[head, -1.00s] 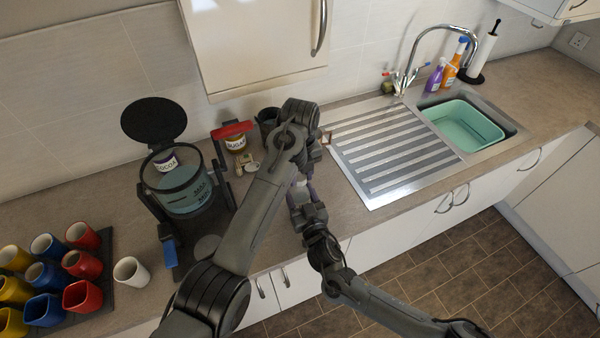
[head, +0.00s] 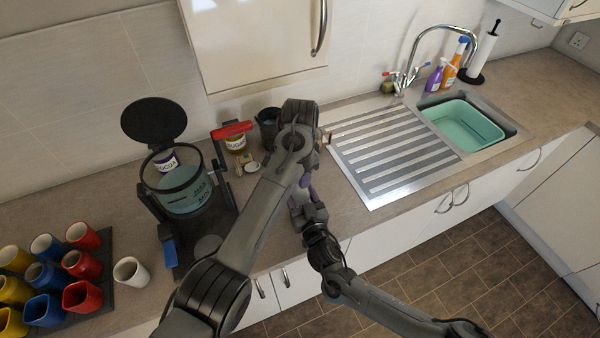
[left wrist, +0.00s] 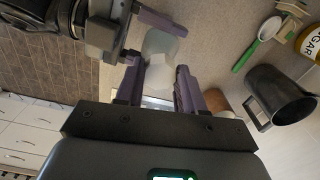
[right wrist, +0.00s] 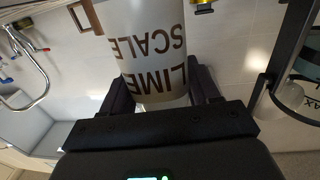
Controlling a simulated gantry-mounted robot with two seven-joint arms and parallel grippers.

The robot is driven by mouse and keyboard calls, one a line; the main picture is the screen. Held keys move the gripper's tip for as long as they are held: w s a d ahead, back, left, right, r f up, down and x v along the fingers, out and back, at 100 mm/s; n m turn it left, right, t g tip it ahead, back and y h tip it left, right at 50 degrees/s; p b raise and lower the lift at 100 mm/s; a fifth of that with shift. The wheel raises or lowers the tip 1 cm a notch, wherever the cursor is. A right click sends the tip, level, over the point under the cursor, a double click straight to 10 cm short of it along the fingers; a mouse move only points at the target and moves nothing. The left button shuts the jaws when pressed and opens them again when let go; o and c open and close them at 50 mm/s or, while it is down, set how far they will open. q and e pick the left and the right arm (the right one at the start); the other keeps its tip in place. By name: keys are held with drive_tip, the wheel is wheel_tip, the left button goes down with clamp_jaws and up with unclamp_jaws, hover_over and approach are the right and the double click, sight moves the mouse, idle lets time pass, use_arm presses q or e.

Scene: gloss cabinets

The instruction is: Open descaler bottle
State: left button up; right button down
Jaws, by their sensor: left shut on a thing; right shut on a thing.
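The descaler bottle is pale with brown "LIME SCALE" lettering, upside down in the right wrist view (right wrist: 150,50). My right gripper (right wrist: 160,78) is shut around its body; its top runs out of that picture. In the left wrist view the bottle's translucent body (left wrist: 165,44) shows between the right gripper's fingers. My left gripper (left wrist: 158,82) is shut on a white part of the bottle that looks like its cap (left wrist: 158,75). I cannot tell whether the cap is loose. In the head view my left arm hides the bottle, just above my right gripper (head: 308,212).
A metal draining board (head: 390,155) lies to the right, with a sink holding a green basin (head: 462,128). A sugar jar (head: 236,143) and a dark mug (head: 268,125) stand behind.

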use_arm(q)
drive_tip(key=shift+n, duration=0.5)
drive_tip(key=o, duration=1.2)
drive_tip(key=shift+c, duration=0.2)
drive_tip(key=shift+r, duration=0.1)
